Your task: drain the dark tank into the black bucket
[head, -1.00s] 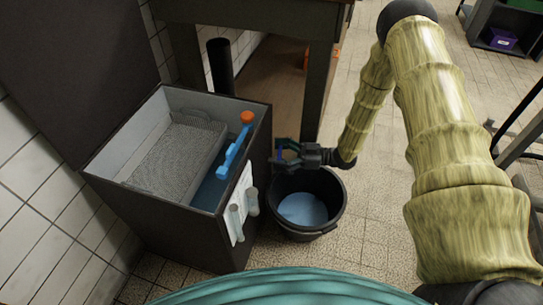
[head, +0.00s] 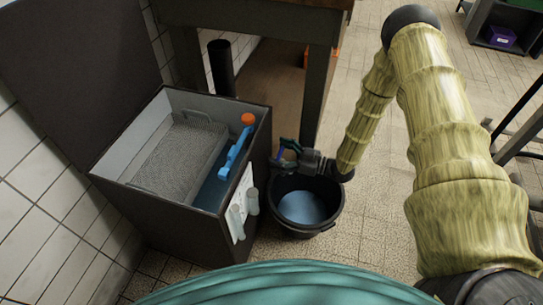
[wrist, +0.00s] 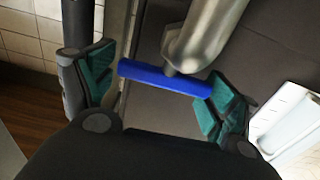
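The dark tank (head: 170,222) stands at the left in the head view with its lid up. Some bluish water (head: 208,192) shows inside. The black bucket (head: 325,222) stands on the floor at the tank's right side and holds blue water. My gripper (head: 286,152) is beside the tank's right side, above the bucket's back rim. In the wrist view, my gripper (wrist: 160,88) has its fingers wide apart, with a blue valve handle (wrist: 160,77) lying across between them. The handle's right end is close to or touching the right pad. A metal spout (wrist: 205,35) is behind it.
A mesh basket (head: 178,155) and a blue tool with an orange end (head: 236,150) are in the tank. A white holder (head: 241,205) hangs on its right side. A table leg (head: 316,95) stands close behind my gripper. Floor right of the bucket is clear.

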